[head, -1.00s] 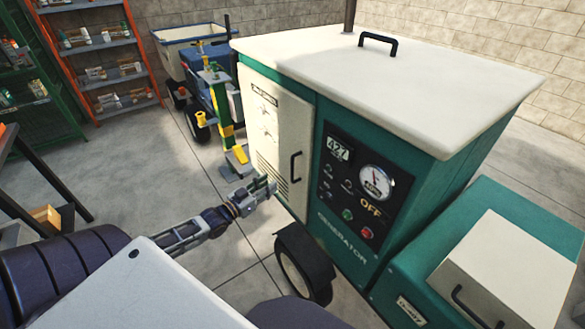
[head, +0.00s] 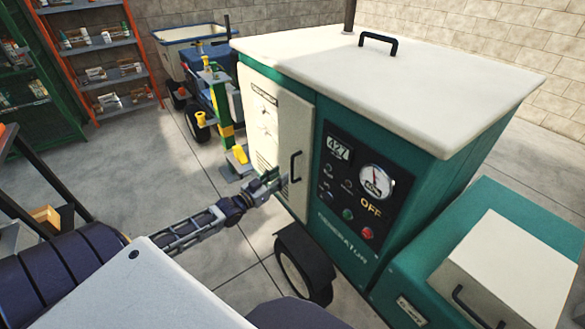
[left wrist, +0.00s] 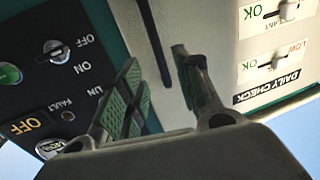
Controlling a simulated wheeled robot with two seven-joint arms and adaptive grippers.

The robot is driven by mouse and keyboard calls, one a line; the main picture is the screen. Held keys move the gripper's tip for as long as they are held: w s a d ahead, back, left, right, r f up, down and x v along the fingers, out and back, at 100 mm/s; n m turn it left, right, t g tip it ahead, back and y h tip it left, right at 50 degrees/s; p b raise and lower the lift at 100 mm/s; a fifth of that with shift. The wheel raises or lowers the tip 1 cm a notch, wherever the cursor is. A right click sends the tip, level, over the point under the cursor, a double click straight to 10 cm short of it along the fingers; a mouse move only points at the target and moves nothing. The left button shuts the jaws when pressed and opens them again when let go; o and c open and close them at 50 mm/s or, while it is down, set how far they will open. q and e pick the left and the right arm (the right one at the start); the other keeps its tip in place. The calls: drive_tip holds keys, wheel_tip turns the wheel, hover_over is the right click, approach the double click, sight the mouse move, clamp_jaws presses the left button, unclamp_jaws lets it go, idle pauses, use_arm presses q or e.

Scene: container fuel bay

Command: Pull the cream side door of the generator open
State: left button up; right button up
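The teal generator (head: 455,165) has a cream side door (head: 270,112), which is shut, with a black vertical bar handle (head: 295,167) near its right edge. My left gripper (head: 272,183) is in front of the door's lower part, just left of the handle in the head view. In the left wrist view the gripper (left wrist: 160,78) is open, with its two green-padded fingers apart. The dark handle (left wrist: 152,35) shows in the gap between the fingers there, beside the cream door (left wrist: 205,28). I cannot tell whether the fingers touch it. My right gripper is not in view.
A control panel (head: 357,195) with a gauge and buttons is right of the door. A wheel (head: 303,265) sticks out below. A green and yellow stand (head: 222,120) and a blue cart (head: 200,75) are beyond the door. Clear floor (head: 150,165) lies left of the generator.

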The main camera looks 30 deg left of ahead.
use_arm(q)
drive_tip(key=w, duration=0.2)
hover_over(293, 180)
drive_tip(key=shift+a, duration=0.3)
drive_tip(key=shift+w, duration=0.25)
drive_tip(key=c, duration=0.6)
clamp_jaws()
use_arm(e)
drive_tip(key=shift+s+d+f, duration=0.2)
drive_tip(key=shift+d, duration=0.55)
